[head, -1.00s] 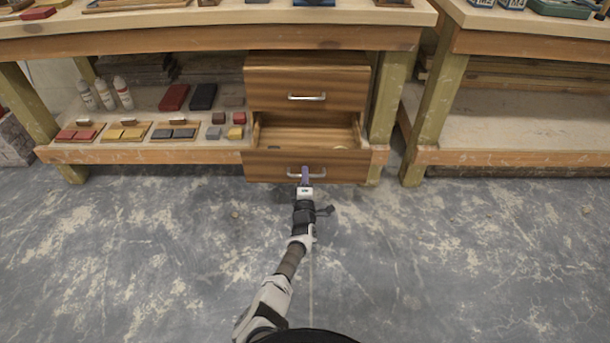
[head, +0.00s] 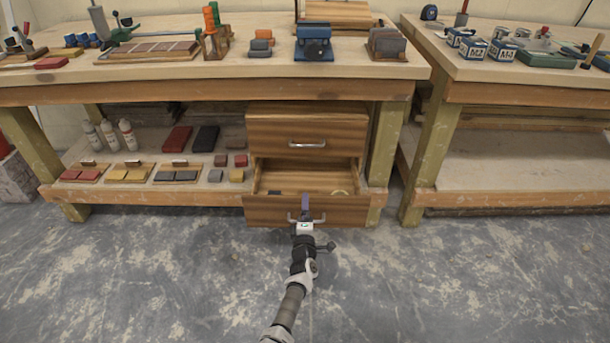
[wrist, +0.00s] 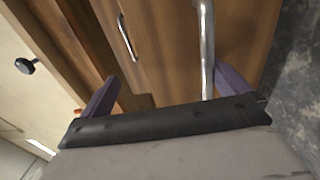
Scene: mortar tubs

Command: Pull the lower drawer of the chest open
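The wooden chest has an upper drawer (head: 290,125), which is shut, and a lower drawer (head: 270,212), which stands open with its inside showing. The lower drawer's metal bar handle (head: 320,219) is on its front; it also shows in the wrist view (wrist: 207,45). My gripper (head: 305,207) is at this handle. In the wrist view its purple fingers (wrist: 166,92) are wide apart, with the handle bar between them, close to the right finger. I see no grip on the bar. A dark item and a pale curved item lie inside the lower drawer, partly hidden.
The chest sits under a workbench (head: 200,92), beside a shelf with bottles (head: 126,134) and coloured blocks (head: 177,138). A bench leg (head: 388,140) stands right of the chest. The concrete floor (head: 430,275) in front is clear.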

